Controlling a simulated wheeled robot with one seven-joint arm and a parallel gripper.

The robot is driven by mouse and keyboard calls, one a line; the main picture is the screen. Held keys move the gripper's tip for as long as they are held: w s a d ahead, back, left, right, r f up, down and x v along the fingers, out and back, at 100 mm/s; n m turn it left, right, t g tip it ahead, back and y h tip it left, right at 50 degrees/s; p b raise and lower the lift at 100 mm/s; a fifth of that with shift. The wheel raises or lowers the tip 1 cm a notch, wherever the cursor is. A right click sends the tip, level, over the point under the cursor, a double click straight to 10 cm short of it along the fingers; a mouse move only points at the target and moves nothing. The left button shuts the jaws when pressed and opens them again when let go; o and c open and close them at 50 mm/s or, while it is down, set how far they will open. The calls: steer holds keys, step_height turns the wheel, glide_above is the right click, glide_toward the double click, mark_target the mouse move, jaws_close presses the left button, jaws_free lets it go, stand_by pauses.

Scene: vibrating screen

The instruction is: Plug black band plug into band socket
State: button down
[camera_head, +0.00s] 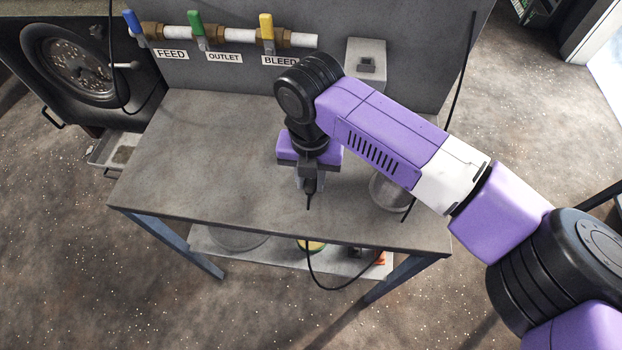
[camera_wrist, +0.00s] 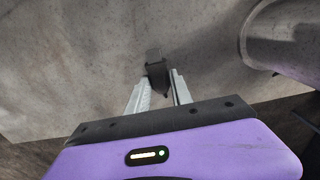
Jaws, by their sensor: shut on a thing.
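My gripper (camera_head: 308,186) is over the front middle of the grey table, pointing down, with its jaws shut on the black plug (camera_head: 310,185). In the wrist view, the dark plug (camera_wrist: 157,76) sits between the two pale fingertips (camera_wrist: 158,88). A black cable (camera_head: 309,255) runs from the plug over the table's front edge and loops below it. A pale box with a dark recessed front, which looks like the band socket (camera_head: 366,64), is on the back panel right of the BLEED label, well apart from the plug.
The table top (camera_head: 190,160) is clear on the left. A grey round container (camera_head: 385,194) stands at the right, partly behind my arm. Blue, green and yellow valve handles (camera_head: 195,22) line the back pipe. A dark round-windowed machine (camera_head: 80,68) is at the left. A lower shelf (camera_head: 215,240) holds items.

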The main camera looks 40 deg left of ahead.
mark_target(310, 183)
steer(key=shift+r+p, duration=1.8)
steer(key=shift+r, duration=0.65)
